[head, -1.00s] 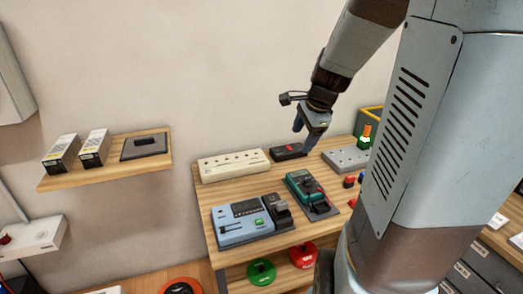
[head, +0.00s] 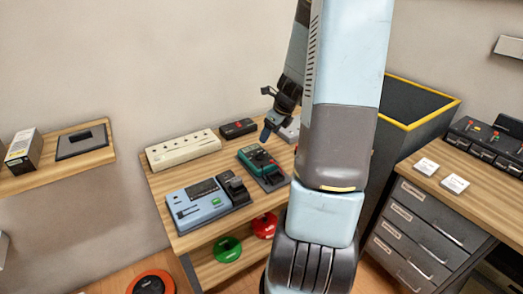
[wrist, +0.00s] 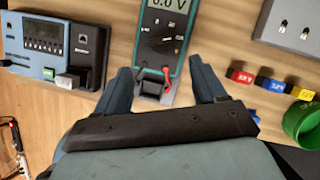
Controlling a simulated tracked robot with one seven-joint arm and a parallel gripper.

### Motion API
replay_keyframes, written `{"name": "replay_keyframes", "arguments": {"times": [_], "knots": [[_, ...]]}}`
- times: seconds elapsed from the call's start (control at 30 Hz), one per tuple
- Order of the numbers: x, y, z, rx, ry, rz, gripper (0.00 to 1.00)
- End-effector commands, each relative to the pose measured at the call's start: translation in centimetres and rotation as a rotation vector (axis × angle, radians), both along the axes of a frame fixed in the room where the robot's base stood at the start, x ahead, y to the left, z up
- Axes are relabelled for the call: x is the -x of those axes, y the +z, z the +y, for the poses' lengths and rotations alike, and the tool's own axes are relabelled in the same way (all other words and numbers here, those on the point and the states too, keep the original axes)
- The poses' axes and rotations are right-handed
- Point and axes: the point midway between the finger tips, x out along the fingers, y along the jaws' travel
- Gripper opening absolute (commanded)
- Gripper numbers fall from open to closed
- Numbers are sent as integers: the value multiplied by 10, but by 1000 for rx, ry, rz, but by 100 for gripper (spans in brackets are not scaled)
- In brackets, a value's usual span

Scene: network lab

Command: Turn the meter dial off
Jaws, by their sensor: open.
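The green meter (head: 258,158) lies on the wooden bench, on a dark stand, in the head view. In the wrist view the meter (wrist: 176,50) is at the top centre, with its lit display partly cut off and seeming to read 0.0 V. Small markings show on its dark face below the display. I cannot make out the dial's pointer. My gripper (wrist: 160,66) is open, its two blue fingers on either side of the meter's near end, apart from it. In the head view my gripper (head: 268,132) is above the meter's far side.
A blue-grey device (head: 197,204) lies left of the meter. A pale power strip (head: 183,150) and a black box (head: 238,128) are behind. Small coloured blocks (wrist: 270,82) and a green ring (wrist: 302,122) are right of my gripper.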

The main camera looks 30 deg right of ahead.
Motion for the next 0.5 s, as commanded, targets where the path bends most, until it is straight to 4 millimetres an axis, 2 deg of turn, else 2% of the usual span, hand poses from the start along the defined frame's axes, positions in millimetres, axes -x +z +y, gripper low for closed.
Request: {"name": "replay_keyframes", "arguments": {"times": [0.5], "knots": [[-24, -65, 11, -2, 3, 1, 70]]}}
